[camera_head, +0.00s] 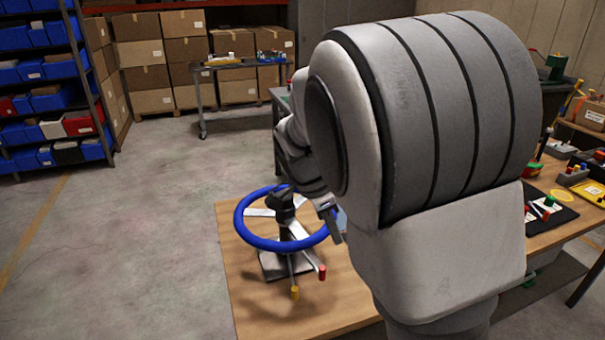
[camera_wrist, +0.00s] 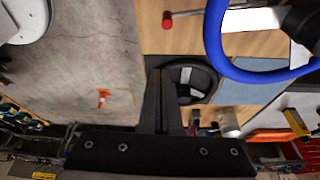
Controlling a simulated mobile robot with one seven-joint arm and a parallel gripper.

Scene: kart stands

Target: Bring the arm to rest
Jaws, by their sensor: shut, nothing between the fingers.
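My gripper (camera_wrist: 159,78) is shut and empty in the wrist view, its two dark fingers together above the table edge. In the head view my own arm covers much of the picture, and the gripper (camera_head: 337,228) shows only in part beside the right of the blue steering wheel (camera_head: 243,234). The blue wheel rim also shows at the top right of the wrist view (camera_wrist: 213,45), apart from the fingers. The wheel stands on a dark base on the wooden table, with red- and yellow-tipped levers below it.
The wooden table (camera_head: 240,290) has bare room left of and in front of the wheel. Shelves with blue bins (camera_head: 40,70) stand at far left, stacked cartons (camera_head: 145,52) behind. Another bench with small parts lies at right. Open concrete floor (camera_head: 130,220) is on the left.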

